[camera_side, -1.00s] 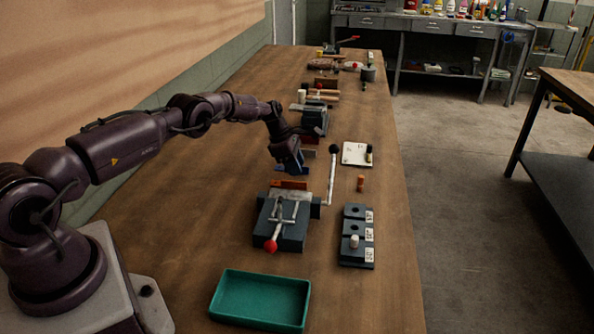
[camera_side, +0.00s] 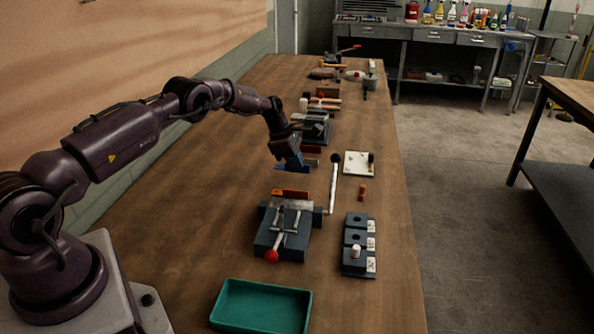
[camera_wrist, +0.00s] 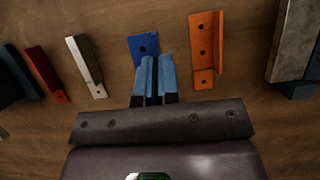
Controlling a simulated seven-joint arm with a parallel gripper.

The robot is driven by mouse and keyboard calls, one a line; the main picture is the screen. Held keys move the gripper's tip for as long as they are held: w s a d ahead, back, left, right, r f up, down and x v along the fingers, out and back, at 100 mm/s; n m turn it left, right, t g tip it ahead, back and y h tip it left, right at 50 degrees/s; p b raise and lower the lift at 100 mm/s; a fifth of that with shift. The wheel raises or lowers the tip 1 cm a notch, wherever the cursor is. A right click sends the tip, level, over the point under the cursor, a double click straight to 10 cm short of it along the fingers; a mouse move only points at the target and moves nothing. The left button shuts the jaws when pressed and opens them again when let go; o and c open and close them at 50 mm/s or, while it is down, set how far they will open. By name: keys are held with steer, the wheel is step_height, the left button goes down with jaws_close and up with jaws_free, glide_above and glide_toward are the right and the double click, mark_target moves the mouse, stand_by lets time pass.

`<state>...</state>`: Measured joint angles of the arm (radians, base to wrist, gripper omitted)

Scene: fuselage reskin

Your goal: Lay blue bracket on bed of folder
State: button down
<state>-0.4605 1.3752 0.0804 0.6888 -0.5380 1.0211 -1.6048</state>
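The blue bracket (camera_wrist: 145,46) is an angle strip with a hole, seen just beyond my fingertips in the wrist view. It also shows as a blue strip under my gripper in the side view (camera_side: 291,169). My gripper (camera_wrist: 157,75) has its fingers close together on the bracket's standing flange, and they hide part of it. The folder (camera_side: 281,232) is a dark block with a silver clamp, a red-knobbed handle and a long side lever. It stands nearer the side camera than my gripper. Its grey metal edge shows at the right of the wrist view (camera_wrist: 293,42).
An orange bracket (camera_wrist: 204,50) lies between the blue bracket and the folder. A white bracket (camera_wrist: 86,66) and a red bracket (camera_wrist: 46,74) lie on the other side. A green tray (camera_side: 261,307), a labelled dark block (camera_side: 354,262) and a white board (camera_side: 357,163) are nearby.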

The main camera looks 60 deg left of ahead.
steer(key=s+d+r, duration=0.5)
steer(key=s+r, duration=0.4)
steer(key=s, duration=0.3)
steer(key=d+f+m+g, duration=0.1)
steer(key=d+m, duration=0.2)
steer(key=d+m+g, duration=0.1)
steer(key=d+m, duration=0.1)
steer(key=m, duration=0.2)
steer(key=d+f+m+g+h, duration=0.1)
steer(key=d+m, duration=0.2)
steer(key=shift+w+d+f+g, duration=0.2)
steer(key=shift+d+f+g, duration=0.1)
steer(key=m, duration=0.2)
steer(key=m+g, duration=0.1)
steer(key=shift+s+d, duration=0.25)
steer(key=shift+d, duration=0.05)
steer(key=m, duration=0.1)
steer(key=s+m+g, duration=0.1)
steer(key=m, duration=0.1)
steer(key=m+y, duration=0.1)
steer(key=m, duration=0.1)
steer(key=shift+s+a+r+g, duration=0.25)
steer(key=shift+r+g, duration=0.05)
steer(key=shift+r, duration=0.1)
steer(key=shift+f, duration=0.1)
steer(key=shift+f, duration=2.75)
